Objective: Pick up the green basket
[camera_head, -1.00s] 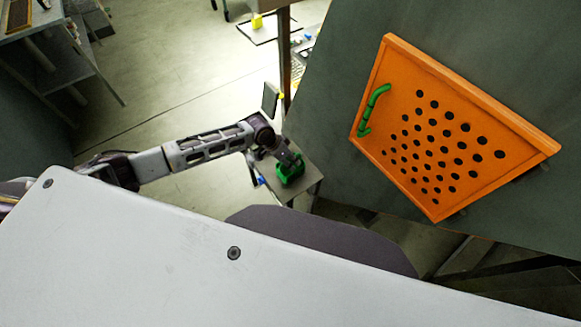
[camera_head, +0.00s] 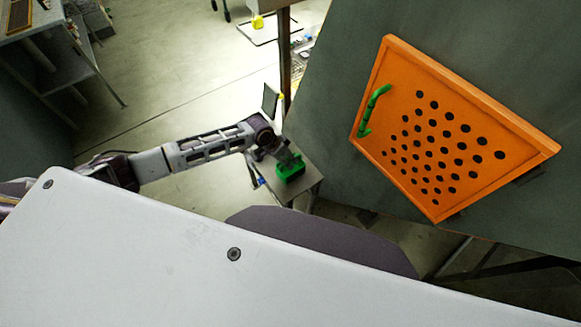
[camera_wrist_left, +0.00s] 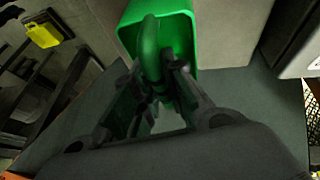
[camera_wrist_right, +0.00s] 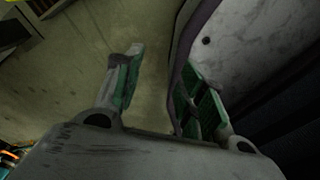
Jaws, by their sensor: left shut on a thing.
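The green basket (camera_head: 290,170) is at the end of my left arm in the head view, at the small table's near-left part. Whether it touches the tabletop I cannot tell. In the left wrist view the basket (camera_wrist_left: 180,20) is an open green box with a rounded green handle. My left gripper (camera_wrist_left: 160,80) has its fingers closed around that handle. In the head view the left gripper (camera_head: 284,156) is small and partly merges with the basket. My right gripper (camera_wrist_right: 160,90) shows only in the right wrist view, with its fingers wide apart and nothing between them.
A small grey table (camera_head: 308,182) stands under the basket. An orange perforated panel (camera_head: 440,130) with a green handle (camera_head: 373,108) is on the dark machine wall (camera_head: 420,30) to the right. A post (camera_head: 284,60) rises behind. Open floor (camera_head: 160,60) lies to the left.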

